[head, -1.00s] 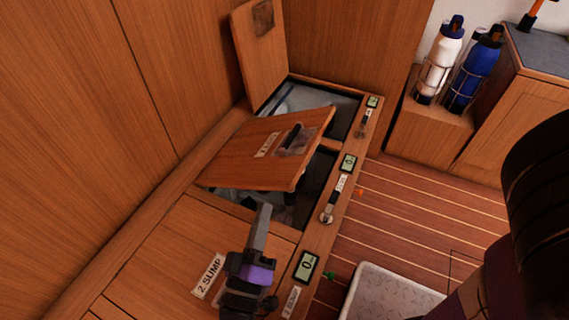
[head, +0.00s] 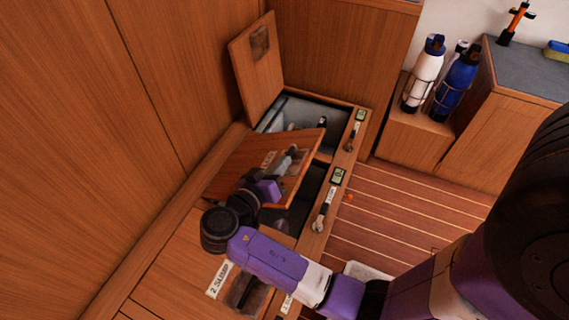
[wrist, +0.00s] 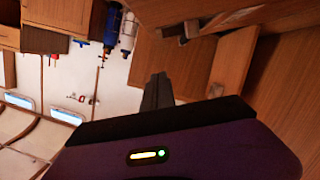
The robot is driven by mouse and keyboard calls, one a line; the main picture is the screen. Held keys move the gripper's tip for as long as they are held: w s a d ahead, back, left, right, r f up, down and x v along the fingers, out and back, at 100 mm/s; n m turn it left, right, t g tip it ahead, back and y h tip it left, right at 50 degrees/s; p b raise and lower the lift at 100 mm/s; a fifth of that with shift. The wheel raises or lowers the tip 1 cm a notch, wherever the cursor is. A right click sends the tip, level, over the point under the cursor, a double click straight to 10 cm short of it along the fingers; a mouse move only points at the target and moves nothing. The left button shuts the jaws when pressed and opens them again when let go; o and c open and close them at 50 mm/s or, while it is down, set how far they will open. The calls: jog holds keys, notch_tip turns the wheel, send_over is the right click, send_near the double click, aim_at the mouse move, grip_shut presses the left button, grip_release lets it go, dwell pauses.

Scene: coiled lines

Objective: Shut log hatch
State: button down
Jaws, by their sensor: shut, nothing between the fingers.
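The middle hatch lid (head: 240,160) stands half open in the head view, tilted over its dark opening (head: 308,195). It carries a small label too small to read, so I cannot confirm it is the log hatch. My gripper (head: 291,153) is shut and empty, its fingers over the upper face of this lid near its free edge. I cannot tell whether they touch it. The fingers hide much of the lid's latch area. In the wrist view my gripper (wrist: 158,80) points towards wooden panels.
A far hatch lid (head: 258,70) stands upright beside its open compartment (head: 305,112). The nearer hatch labelled SUMP (head: 185,260) is shut. Bottles (head: 423,75) stand in racks beyond. A wooden wall rises at left; striped floor (head: 385,205) lies clear at right.

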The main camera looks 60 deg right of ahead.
send_over(301, 165)
jog(key=w, duration=0.2)
jog(key=f, duration=0.2)
jog(key=shift+s+f+b, duration=0.55)
jog(key=shift+f+b, duration=0.2)
jog(key=shift+f, duration=0.05)
jog(key=shift+s+f, duration=0.45)
jog(key=shift+f, duration=0.3)
jog(key=shift+f, duration=0.1)
jog(key=s+f+m+t+b, duration=0.1)
jog(key=s+f+m+b, duration=0.1)
jog(key=f+b, duration=0.4)
jog(key=s+f+m+t+b, duration=0.1)
jog(key=s+f+m+b, duration=0.1)
jog(key=f+b, duration=0.5)
jog(key=shift+s+m+b, duration=0.3)
jog(key=shift+s+b, duration=0.15)
jog(key=shift+b, duration=0.4)
